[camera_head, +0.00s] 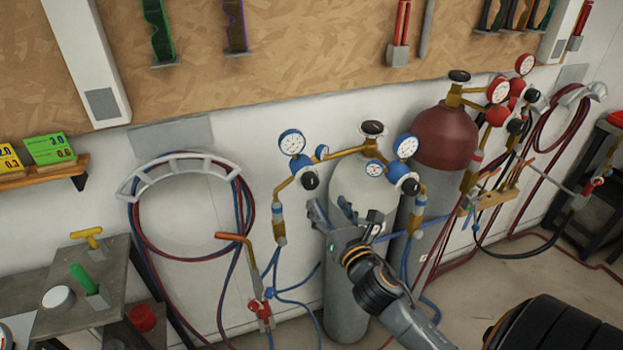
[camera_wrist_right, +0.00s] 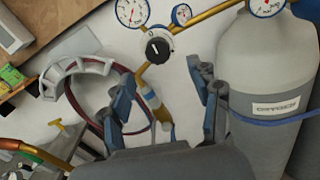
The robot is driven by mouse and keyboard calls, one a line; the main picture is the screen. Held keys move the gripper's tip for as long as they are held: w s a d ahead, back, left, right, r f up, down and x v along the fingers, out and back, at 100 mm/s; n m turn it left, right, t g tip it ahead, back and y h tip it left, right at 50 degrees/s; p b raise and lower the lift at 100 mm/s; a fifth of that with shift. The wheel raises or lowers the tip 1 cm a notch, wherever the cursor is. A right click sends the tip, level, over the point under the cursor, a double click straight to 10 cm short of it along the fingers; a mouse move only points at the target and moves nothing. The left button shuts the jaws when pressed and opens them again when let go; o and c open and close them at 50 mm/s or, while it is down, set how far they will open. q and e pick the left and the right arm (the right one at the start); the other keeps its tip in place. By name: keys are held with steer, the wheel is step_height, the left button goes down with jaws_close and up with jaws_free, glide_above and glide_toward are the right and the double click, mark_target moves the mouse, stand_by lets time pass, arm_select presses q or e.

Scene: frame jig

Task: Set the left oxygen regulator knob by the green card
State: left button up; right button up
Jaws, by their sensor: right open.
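The left oxygen regulator has a black knob (camera_head: 309,181) below a large blue-rimmed gauge (camera_head: 292,142) and a small gauge (camera_head: 322,152). In the right wrist view the knob (camera_wrist_right: 158,47) shows a white mark and sits above the finger gap. The green card (camera_head: 52,148) stands on a wooden shelf at the left and reads 3.0 and 0.6. My right gripper (camera_head: 346,215) is open and empty, in front of the grey oxygen cylinder (camera_head: 345,290), below and right of the knob. Its two fingers (camera_wrist_right: 168,100) are spread apart. My left gripper is not in view.
A second blue regulator (camera_head: 406,147) is on the cylinder's right side, with a dark red cylinder (camera_head: 445,137) behind. Hoses hang on a wall rack (camera_head: 180,165). A yellow card (camera_head: 10,161) stands beside the green one. A small metal table (camera_head: 75,318) is at lower left.

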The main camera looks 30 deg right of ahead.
mark_target(312, 184)
steer(key=x, duration=0.3)
steer(key=p+x, duration=0.1)
steer(key=x, duration=0.2)
steer(key=p+x, duration=0.1)
steer(key=x, duration=0.2)
steer(key=shift+w+a, duration=0.2)
steer(key=shift+a, duration=0.05)
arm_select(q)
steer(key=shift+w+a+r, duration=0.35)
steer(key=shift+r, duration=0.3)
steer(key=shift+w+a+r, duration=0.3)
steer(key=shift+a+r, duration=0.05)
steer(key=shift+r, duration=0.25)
arm_select(e)
steer(key=shift+w+d, duration=0.1)
steer(key=shift+w, duration=0.3)
steer(key=c, duration=1.2)
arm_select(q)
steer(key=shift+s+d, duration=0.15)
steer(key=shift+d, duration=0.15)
